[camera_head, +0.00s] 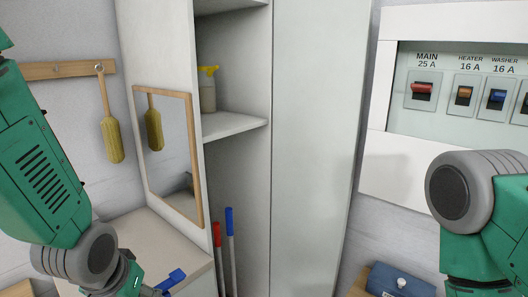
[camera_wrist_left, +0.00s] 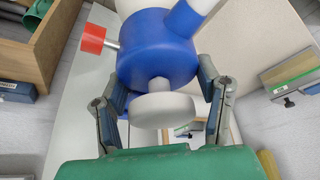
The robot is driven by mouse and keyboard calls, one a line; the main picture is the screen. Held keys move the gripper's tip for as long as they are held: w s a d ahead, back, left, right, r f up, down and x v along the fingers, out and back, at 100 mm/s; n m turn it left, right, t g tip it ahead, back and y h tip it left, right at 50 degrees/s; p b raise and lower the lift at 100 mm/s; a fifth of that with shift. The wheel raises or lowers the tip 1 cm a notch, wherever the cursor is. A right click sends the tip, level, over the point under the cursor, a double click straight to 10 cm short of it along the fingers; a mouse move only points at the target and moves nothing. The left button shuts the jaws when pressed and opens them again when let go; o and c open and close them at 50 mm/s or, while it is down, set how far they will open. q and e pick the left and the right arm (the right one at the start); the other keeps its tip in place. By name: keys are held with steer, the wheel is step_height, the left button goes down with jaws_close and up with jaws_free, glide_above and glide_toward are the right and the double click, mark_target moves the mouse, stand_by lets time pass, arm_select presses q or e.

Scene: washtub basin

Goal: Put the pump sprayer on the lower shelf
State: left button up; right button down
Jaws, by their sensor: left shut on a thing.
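My left gripper (camera_wrist_left: 165,95) is shut on a blue and white thing, which looks like the pump sprayer (camera_wrist_left: 157,48). It has a blue body, a white round knob facing the wrist camera and a red tip (camera_wrist_left: 92,38) on a short spout. In the head view only a bit of blue (camera_head: 174,278) shows beside my left wrist at the bottom edge, over the counter. The lower shelf (camera_head: 232,124) is the lower of two visible boards in the open cabinet, above and right of that wrist. My right gripper is out of view.
A yellow-topped spray bottle (camera_head: 207,90) stands at the left of the lower shelf; the board's right part is clear. A framed mirror (camera_head: 168,150) is left of the opening. Red and blue poles (camera_head: 230,245) stand below. A switch panel (camera_head: 450,90) is at right.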

arm_select(q)
steer(key=shift+s+d+f, duration=0.15)
steer(key=shift+s+f, duration=0.1)
steer(key=shift+f, duration=0.1)
steer(key=shift+d+f+b, duration=0.15)
steer(key=shift+f+b, duration=0.35)
steer(key=shift+b, duration=0.15)
steer(key=s+f+b, duration=0.1)
steer(key=f+b, duration=0.1)
steer(key=f, duration=0.2)
steer(key=s+f+b, duration=0.1)
steer(key=f+b, duration=0.2)
steer(key=f, duration=0.2)
steer(key=s+f+b, duration=0.2)
steer(key=f+b, duration=0.1)
steer(key=f, duration=0.1)
steer(key=shift+s+a+f, duration=0.1)
steer(key=shift+a+f, duration=0.1)
steer(key=shift+f, duration=0.05)
steer(key=shift+s+a, duration=0.1)
